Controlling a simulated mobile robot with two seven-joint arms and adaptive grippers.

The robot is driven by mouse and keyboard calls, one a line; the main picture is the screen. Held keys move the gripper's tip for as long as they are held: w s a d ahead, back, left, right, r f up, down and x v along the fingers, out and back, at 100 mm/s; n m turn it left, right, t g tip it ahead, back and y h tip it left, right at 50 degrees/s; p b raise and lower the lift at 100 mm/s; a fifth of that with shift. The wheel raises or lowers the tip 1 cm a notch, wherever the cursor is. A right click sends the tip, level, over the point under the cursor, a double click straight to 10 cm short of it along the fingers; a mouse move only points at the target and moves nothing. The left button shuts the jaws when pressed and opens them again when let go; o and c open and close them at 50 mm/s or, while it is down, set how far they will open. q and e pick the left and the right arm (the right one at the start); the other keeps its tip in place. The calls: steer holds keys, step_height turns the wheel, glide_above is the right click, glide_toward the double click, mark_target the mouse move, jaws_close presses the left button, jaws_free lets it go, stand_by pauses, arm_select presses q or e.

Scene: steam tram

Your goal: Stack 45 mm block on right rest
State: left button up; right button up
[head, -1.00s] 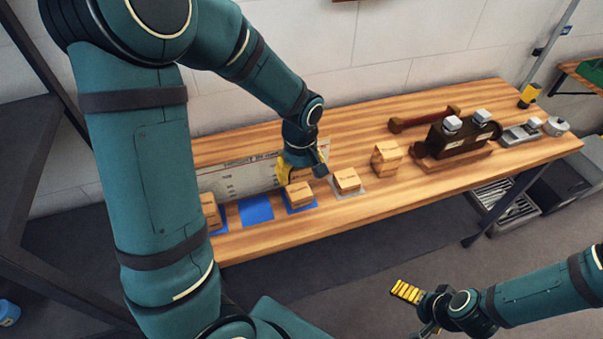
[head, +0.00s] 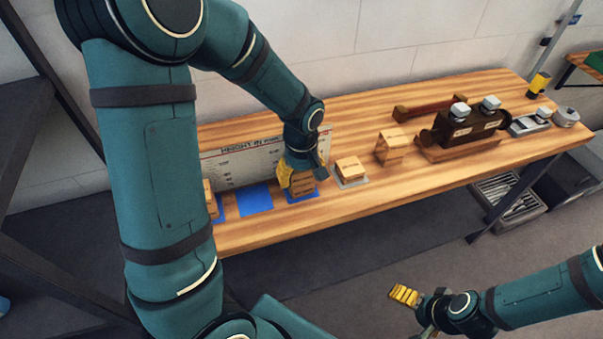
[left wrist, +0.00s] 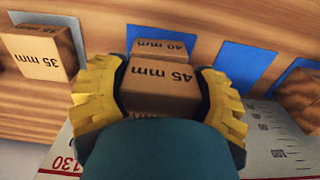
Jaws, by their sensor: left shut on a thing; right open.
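My left gripper (head: 303,170) is shut on the 45 mm block (left wrist: 160,92), which sits between its yellow fingers (left wrist: 222,100) in the left wrist view. The 40 mm block (left wrist: 158,46) shows just beyond it, by the right blue rest (head: 303,198). Whether the two blocks touch is hidden. The 35 mm block (head: 350,167) sits on a grey pad to the right; it also shows in the left wrist view (left wrist: 40,55). My right gripper (head: 413,311) is open and empty, in front of the bench.
A bare blue rest (head: 255,200) lies left of the gripper. Another block (head: 209,200) stands further left. A height board (head: 235,165) stands close behind. A wooden block (head: 392,146) and a dark machine part (head: 470,130) stand to the right. The bench front right is clear.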

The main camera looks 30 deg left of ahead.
arm_select(q)
steer(key=shift+f, duration=0.5)
steer(key=o, duration=1.3)
steer(key=shift+r, duration=0.2)
steer(key=shift+r, duration=0.35)
steer(key=shift+r+p, duration=0.85)
steer(key=shift+r+p, duration=1.9)
steer(key=shift+r, duration=0.55)
